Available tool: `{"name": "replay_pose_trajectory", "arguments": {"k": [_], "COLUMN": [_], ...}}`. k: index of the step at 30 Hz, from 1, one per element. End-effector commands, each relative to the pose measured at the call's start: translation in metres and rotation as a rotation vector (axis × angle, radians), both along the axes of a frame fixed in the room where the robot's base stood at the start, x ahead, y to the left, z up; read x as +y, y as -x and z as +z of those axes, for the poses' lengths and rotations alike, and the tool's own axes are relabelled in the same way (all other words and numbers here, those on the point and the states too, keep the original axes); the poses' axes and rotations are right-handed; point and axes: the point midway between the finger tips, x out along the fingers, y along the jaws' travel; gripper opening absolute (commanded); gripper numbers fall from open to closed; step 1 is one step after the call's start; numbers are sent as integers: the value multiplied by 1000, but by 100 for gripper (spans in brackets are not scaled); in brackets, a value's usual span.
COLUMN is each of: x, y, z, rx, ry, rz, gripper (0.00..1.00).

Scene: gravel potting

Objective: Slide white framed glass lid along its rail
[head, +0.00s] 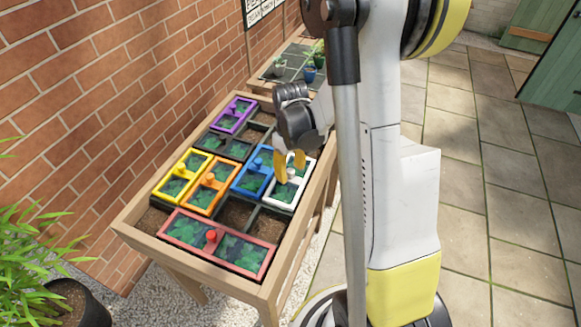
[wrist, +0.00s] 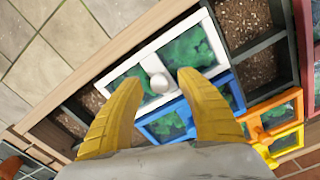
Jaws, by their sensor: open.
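The white framed glass lid (head: 289,190) lies at the right side of the planter, with green leaves under its glass. In the wrist view the lid (wrist: 133,67) carries a round white knob (wrist: 159,82) at its middle. My gripper (head: 290,160) is over the lid in the head view. In the wrist view its yellow fingers (wrist: 160,78) are spread apart, one on each side of the knob. I cannot tell whether they touch it. The rail beneath the lid is mostly hidden.
The blue lid (head: 252,172) lies right beside the white one. Orange (head: 211,187), yellow (head: 183,175), red (head: 217,243) and purple (head: 234,114) lids cover other parts of the wooden planter (head: 300,232). Open soil compartments (head: 235,213) show near the white lid. A brick wall (head: 90,110) stands at left.

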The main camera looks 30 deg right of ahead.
Motion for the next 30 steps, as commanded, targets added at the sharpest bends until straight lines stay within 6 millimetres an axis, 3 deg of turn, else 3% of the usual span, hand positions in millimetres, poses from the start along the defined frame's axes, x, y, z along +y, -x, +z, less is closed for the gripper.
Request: {"name": "replay_pose_trajectory", "arguments": {"k": [5,12,18,30], "x": [0,0,0,0], "y": [0,0,0,0], "z": [19,73,107,119], "rx": [0,0,0,0], "ry": [0,0,0,0], "rz": [0,0,0,0], "gripper": [45,45,45,45]}}
